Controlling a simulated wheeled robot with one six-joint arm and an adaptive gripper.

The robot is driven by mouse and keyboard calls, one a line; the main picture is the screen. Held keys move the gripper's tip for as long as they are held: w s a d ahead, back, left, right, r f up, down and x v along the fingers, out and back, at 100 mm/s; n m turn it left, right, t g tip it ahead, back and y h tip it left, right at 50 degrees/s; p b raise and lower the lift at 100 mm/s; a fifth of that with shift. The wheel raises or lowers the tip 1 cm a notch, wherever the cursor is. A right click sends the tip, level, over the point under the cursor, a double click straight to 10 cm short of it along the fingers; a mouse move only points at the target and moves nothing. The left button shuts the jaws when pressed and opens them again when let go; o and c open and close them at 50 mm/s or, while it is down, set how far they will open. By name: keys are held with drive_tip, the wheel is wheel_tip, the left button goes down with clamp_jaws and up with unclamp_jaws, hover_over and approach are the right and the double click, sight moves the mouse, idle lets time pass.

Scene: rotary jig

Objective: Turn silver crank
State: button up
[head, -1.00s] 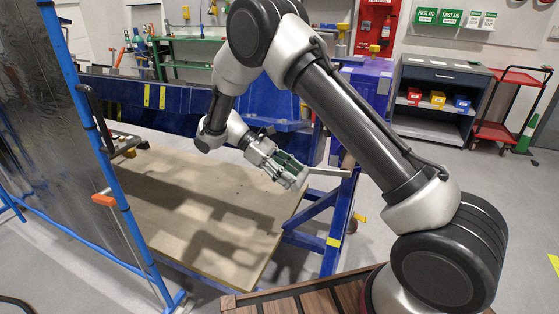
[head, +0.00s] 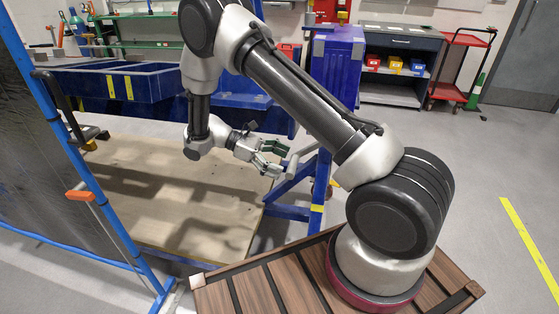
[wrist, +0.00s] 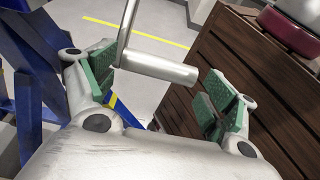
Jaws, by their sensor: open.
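The silver crank (head: 304,151) is at the right side of the blue jig frame (head: 317,190), beside the wooden board (head: 190,205). Its round handle (wrist: 158,66) lies crosswise between the green finger pads in the wrist view, nearer their tips, with visible gaps at both ends. Its arm rises from the handle's left end towards the top of that view. My gripper (head: 279,161) is open in the head view, with its fingertips beside the crank handle. It also shows open in the wrist view (wrist: 165,80), holding nothing.
A blue-framed screen (head: 95,190) with an orange handle (head: 80,196) stands at the left. A blue cabinet (head: 337,65) and a red cart (head: 458,70) stand behind. Grey floor is clear at the right.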

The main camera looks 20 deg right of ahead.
drive_tip(key=shift+o, duration=0.3)
drive_tip(key=shift+a, duration=0.1)
drive_tip(key=v, duration=1.2)
